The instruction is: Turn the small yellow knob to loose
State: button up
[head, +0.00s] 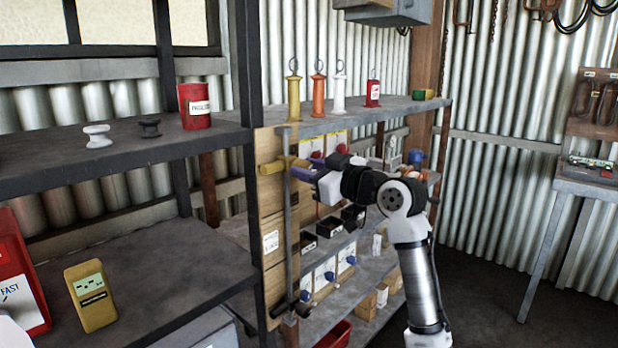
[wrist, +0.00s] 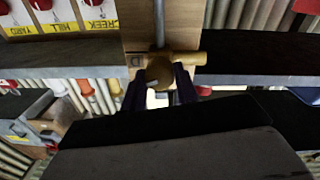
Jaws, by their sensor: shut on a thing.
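The small yellow knob (wrist: 160,72) sits in the wrist view on the near side of a yellow clamp block (wrist: 190,58). The clamp is around an upright grey rod (wrist: 158,25) in front of a wooden post. My gripper (wrist: 160,84) has one dark purple finger on each side of the knob and is shut on it. In the head view the yellow clamp (head: 268,168) shows high on the rod (head: 292,240), with my gripper (head: 305,171) reaching it from the right. My fingers largely hide the knob there. I cannot tell how far it is turned.
A shelf edge (wrist: 60,72) runs close behind the clamp. Yellow-labelled boxes with red knobs stand at the wrist view's upper left. In the head view, yellow, orange and white handles stand on the top shelf (head: 400,108). Open floor (head: 490,300) lies to the right.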

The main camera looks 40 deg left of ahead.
jog(key=n+b, duration=0.5)
jog(key=n, duration=0.8)
jog(key=shift+f+n+b, duration=0.1)
jog(key=shift+n+b, duration=0.3)
jog(key=shift+n+g, duration=0.3)
jog(key=shift+g, duration=0.1)
jog(key=o, duration=1)
jog(key=d, duration=0.4)
jog(key=d+b, duration=0.1)
jog(key=d, duration=0.4)
jog(key=s+d+b, duration=0.1)
jog(key=d, duration=0.3)
jog(key=shift+s+d+f, duration=0.1)
jog(key=shift+d+f, duration=0.05)
jog(key=shift+d, duration=0.25)
